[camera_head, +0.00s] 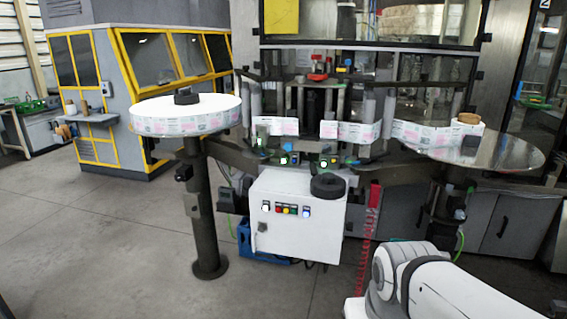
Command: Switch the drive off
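The white control cabinet (290,235) of the reel labeller hangs below the machine, in the middle of the view. Its front carries a row of small coloured buttons or lamps (286,209), with red, yellow and blue-white among them. Lower left on the same face is a small dark and light fitting (262,227), perhaps a rotary switch; its position is too small to read. Part of my white arm shows at the lower right, apart from the cabinet. My gripper is out of view.
A full label reel (186,115) sits on a post at left; a metal disc (490,150) sits at right. A black round part (328,186) lies on the cabinet top. Floor (120,245) at front left is clear.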

